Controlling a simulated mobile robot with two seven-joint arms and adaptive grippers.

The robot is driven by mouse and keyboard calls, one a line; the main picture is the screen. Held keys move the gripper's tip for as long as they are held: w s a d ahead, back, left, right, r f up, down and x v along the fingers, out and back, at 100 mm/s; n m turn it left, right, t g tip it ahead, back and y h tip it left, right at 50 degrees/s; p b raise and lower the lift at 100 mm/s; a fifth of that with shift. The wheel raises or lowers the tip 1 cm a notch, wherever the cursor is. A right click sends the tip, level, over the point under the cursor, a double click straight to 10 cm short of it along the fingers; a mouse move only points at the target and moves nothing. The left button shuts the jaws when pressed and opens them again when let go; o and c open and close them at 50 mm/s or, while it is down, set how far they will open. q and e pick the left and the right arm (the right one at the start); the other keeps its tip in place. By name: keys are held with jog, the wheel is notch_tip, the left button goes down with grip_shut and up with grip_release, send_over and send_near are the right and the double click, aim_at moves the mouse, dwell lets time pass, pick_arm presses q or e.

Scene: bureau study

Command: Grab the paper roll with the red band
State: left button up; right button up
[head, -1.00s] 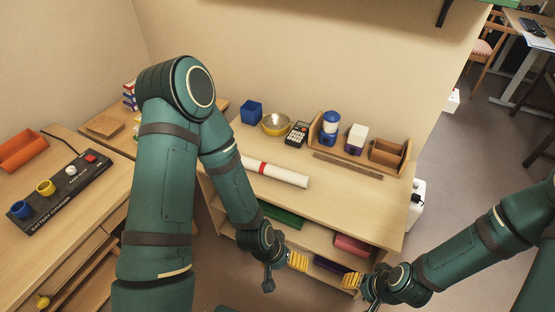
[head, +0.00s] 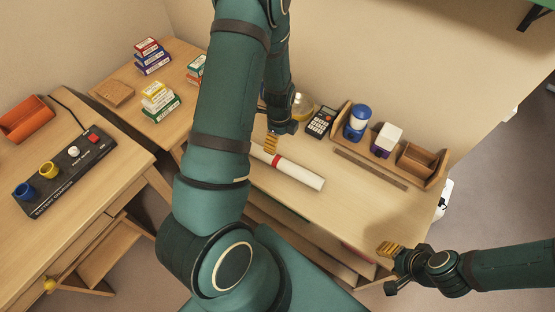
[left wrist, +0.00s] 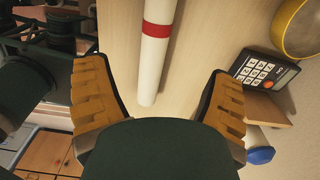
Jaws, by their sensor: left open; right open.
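The white paper roll (head: 298,174) with a red band lies on the wooden top of the low shelf; its far-left end is hidden behind my left arm. My left gripper (head: 271,143) is at the roll's banded part in the head view, with one yellow finger showing. In the left wrist view the open fingers (left wrist: 157,78) stand wide on either side of the near end of the roll (left wrist: 152,60), touching nothing that I can see. My right gripper (head: 391,250) is open and empty by the shelf's front right corner.
A calculator (head: 321,122) and a yellow bowl (left wrist: 298,28) lie close to my left gripper. A wooden organizer (head: 436,180) holds a blue-and-white jar and a white box behind the roll. A brown strip (head: 370,169) lies before it.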

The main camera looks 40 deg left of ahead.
aim_at(277, 158)
pick_arm(q)
notch_tip(277, 158, down, 8)
jog(key=shift+s+a+f+b, duration=0.1)
jog(key=shift+f+b, duration=0.05)
jog(key=shift+b, duration=0.75)
jog(key=shift+s+f+b, duration=0.2)
jog(key=shift+f+b, duration=0.5)
jog(key=shift+f, duration=1.95)
jog(key=c, duration=1.3)
